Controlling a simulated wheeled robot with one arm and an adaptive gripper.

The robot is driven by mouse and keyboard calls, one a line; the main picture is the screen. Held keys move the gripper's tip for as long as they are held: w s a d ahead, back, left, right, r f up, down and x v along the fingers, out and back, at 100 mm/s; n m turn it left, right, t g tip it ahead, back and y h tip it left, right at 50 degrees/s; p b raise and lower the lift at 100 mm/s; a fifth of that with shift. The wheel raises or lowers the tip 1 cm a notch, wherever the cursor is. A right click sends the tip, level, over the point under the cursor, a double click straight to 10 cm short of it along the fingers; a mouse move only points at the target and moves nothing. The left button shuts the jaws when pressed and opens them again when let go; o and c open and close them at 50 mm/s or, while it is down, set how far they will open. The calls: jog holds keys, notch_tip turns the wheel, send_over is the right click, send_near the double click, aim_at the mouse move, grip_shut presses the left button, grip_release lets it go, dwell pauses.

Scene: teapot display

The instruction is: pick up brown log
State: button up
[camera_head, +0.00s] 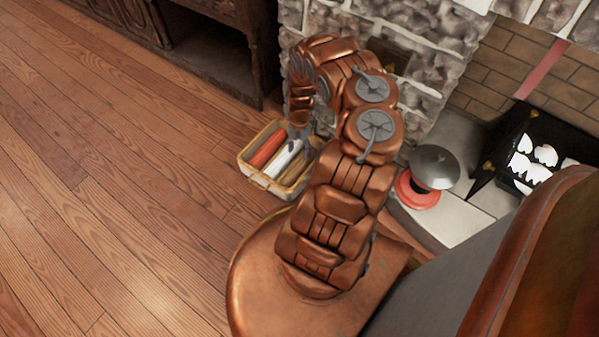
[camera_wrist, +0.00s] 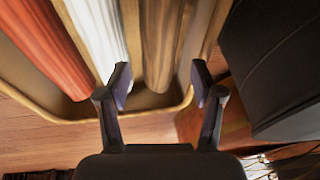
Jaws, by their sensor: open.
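A brown log (camera_wrist: 161,40) with wood grain lies in a tan bin, beside a white log (camera_wrist: 97,35) and a red-orange log (camera_wrist: 45,45). The same bin (camera_head: 281,187) stands on the floor in the head view, with the red-orange log (camera_head: 268,148) at left, the white log (camera_head: 282,160) in the middle and the brown log (camera_head: 293,169) at right, partly hidden by the rim and my arm. My gripper (camera_wrist: 160,78) is open and empty in the wrist view, its fingertips on either side of the brown log's near end. I cannot tell its height above the log.
The bin's near wall (camera_wrist: 150,112) lies under my gripper. A dark object (camera_wrist: 275,60) is close at right in the wrist view. A stone fireplace wall (camera_head: 435,60) stands behind the bin. A red item with a grey lid (camera_head: 433,167) sits on the hearth. Wooden floor at left is clear.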

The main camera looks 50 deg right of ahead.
aim_at(299, 164)
jog(key=shift+b+x, duration=2.65)
jog(key=shift+x, duration=1.45)
jog(key=shift+r, duration=0.1)
jog(key=c, duration=1.1)
jog(key=shift+o, duration=0.2)
